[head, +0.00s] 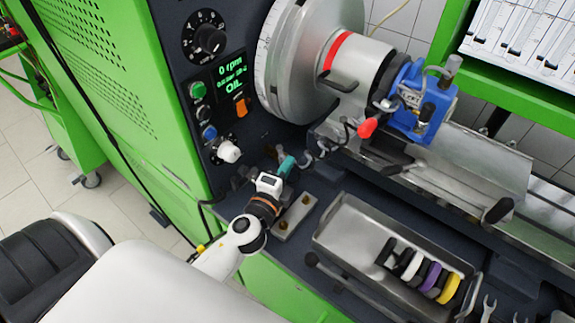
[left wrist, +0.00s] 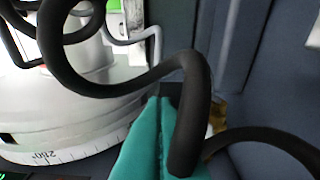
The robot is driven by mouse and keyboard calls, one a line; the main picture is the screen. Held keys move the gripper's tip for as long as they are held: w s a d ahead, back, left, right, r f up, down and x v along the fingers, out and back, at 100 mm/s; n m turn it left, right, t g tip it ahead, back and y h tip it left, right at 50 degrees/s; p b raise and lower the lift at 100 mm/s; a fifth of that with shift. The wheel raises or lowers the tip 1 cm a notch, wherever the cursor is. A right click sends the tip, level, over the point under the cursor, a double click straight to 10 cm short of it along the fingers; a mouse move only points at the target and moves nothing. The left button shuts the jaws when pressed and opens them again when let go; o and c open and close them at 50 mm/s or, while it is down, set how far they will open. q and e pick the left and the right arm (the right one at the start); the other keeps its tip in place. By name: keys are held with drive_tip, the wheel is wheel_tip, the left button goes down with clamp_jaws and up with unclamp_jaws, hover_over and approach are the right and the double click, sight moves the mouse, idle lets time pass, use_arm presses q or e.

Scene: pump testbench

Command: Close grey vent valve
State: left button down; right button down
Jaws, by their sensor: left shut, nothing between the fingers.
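My left gripper (head: 287,165) has teal fingers and is shut and empty. Small grey fittings (head: 307,159) are just right of the fingertips in the head view. I cannot tell for sure which part is the grey vent valve or whether the fingers touch it. My right gripper is not in view.
The silver graduated wheel (head: 283,60) is above the gripper. The control panel (head: 217,70) has knobs and buttons, with a white knob (head: 229,152) near my wrist. A blue pump (head: 425,105) with a red-tipped lever is at right. A metal tray (head: 345,225) holds several coloured rings.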

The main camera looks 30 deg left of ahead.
use_arm(q)
drive_tip(key=shift+s+a+m+h, duration=0.2)
drive_tip(key=shift+s+a+h, duration=0.15)
drive_tip(key=shift+a, duration=0.4)
drive_tip(key=shift+s+a+m+h, duration=0.2)
drive_tip(key=shift+s+a+h, duration=0.2)
drive_tip(key=shift+a, duration=0.3)
drive_tip(key=shift+s+a+m+h, duration=0.2)
drive_tip(key=shift+s+a+h, duration=0.15)
drive_tip(key=shift+a, duration=0.4)
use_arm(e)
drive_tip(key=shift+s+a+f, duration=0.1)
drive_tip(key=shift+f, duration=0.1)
